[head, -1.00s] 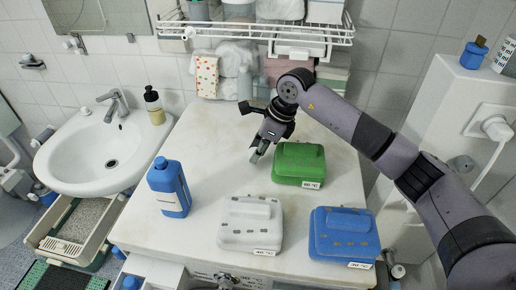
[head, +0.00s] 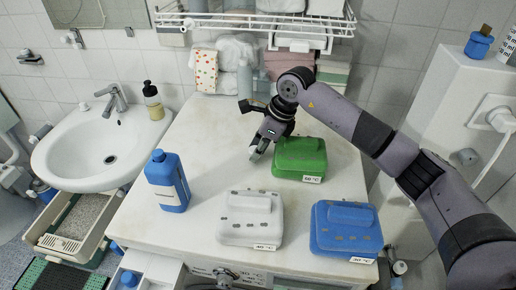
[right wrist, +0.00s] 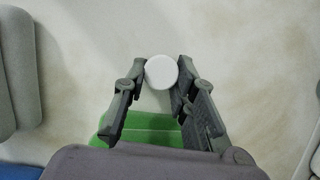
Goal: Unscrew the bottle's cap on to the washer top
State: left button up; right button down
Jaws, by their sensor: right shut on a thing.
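My right gripper (head: 257,152) is low over the white washer top (head: 205,130), just left of the green box. In the right wrist view its fingers (right wrist: 160,80) are shut on a round white cap (right wrist: 161,72). No bottle shows around the cap there. In the head view the cap is mostly hidden by the fingers, and I cannot tell if it touches the top. A blue bottle (head: 167,184) with a blue top stands upright on the left of the washer top. My left gripper is not in view.
The green box (head: 300,158), white box (head: 250,220) and blue box (head: 345,230) sit on the right and front. A pale bottle (head: 245,82) stands at the back under a wire shelf (head: 260,25). The sink (head: 100,150) is left. The washer top's middle left is clear.

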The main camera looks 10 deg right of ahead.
jog(key=shift+f+b, duration=0.4)
jog(key=shift+f, duration=0.1)
jog(key=c, duration=1.2)
grip_release()
jog(key=shift+r, duration=0.1)
jog(key=v, duration=1.1)
jog(key=shift+d+r, duration=0.1)
jog(key=shift+r, duration=0.25)
notch_tip(320, 180, up, 5)
jog(key=p, duration=0.3)
jog(key=shift+s+r, duration=0.1)
